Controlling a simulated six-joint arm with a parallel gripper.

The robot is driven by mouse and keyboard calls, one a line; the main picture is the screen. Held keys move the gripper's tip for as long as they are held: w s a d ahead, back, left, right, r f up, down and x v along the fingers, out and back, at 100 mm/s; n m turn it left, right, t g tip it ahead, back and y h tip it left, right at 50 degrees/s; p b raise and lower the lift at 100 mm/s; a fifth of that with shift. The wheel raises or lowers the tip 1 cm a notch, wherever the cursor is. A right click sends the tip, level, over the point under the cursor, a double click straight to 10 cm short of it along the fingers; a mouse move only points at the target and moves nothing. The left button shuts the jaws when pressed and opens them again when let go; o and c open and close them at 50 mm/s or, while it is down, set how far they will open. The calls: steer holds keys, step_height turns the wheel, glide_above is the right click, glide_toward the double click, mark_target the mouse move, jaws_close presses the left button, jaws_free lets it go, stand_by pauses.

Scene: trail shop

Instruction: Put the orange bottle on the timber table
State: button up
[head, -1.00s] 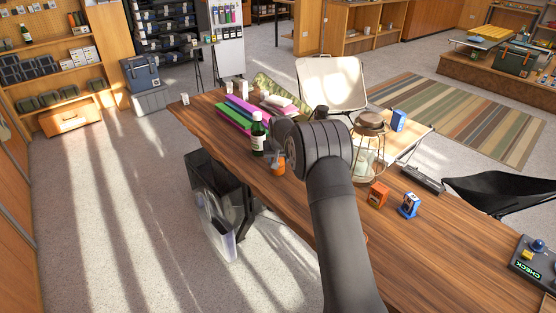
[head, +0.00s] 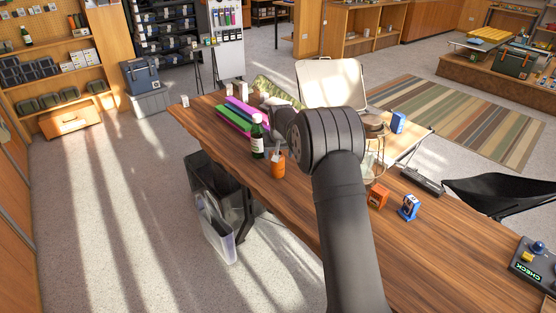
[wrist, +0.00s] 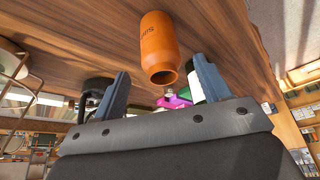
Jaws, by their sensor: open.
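The orange bottle (head: 278,164) is upright on the timber table (head: 330,215), near its left edge and right of a dark green bottle with a white label (head: 257,142). In the wrist view, which is upside down, the orange bottle (wrist: 158,48) shows its open mouth toward my gripper. My gripper (wrist: 162,85) is open, with one finger to each side and the orange bottle beyond the gap, apparently untouched. In the head view my arm hides most of the gripper; a grey fingertip (head: 276,148) shows just above the bottle. The green bottle is partly behind a finger in the wrist view.
A lantern (head: 374,150) stands close to my arm, partly hidden. Pink and green packs (head: 236,115) lie behind. The tabletop at the lower right is mostly clear.

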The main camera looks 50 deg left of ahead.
mark_target(278, 164)
steer(key=v, duration=0.5)
steer(key=shift+d+r, duration=0.1)
steer(key=shift+r, duration=0.25)
steer(key=shift+f, duration=0.1)
steer(key=x, duration=1.2)
steer(key=shift+f, duration=0.3)
steer(key=shift+r, duration=1.5)
